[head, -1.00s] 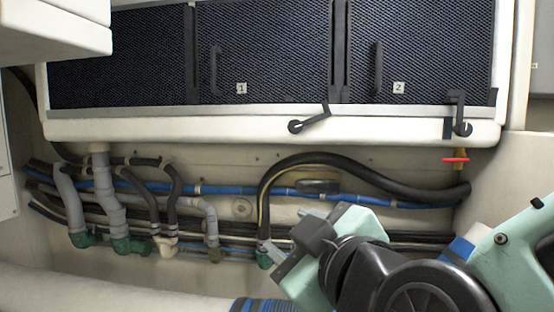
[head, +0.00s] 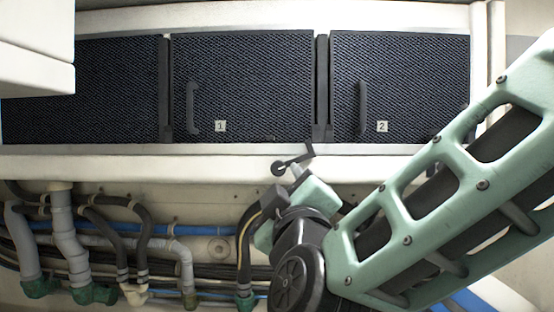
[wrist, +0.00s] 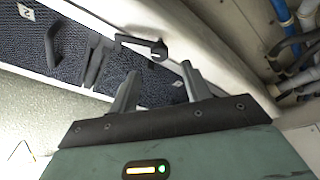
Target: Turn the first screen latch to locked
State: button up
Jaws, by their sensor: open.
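The first screen latch (head: 290,163) is a black lever on the white sill below screen 1 (head: 240,85). Its round pivot is at the left and its arm points up and right to the sill's upper edge, near the post between screens 1 and 2. The latch also shows in the wrist view (wrist: 158,48), just beyond the fingertips. My gripper (head: 272,192) is just below the latch in the head view, tilted up and left. In the wrist view its two grey fingers (wrist: 158,82) stand apart with nothing between them. I see no contact with the latch.
Screen 2 (head: 400,80) is right of screen 1, and my arm covers its lower right corner. Grey pipes (head: 65,240), black hoses and a blue line (head: 160,238) run along the wall below the sill. A white box (head: 35,45) juts in at top left.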

aim_at(278, 169)
jog(key=p+x, duration=0.2)
jog(key=x, duration=0.6)
jog(key=shift+w+p, duration=0.15)
jog(key=shift+p, duration=0.25)
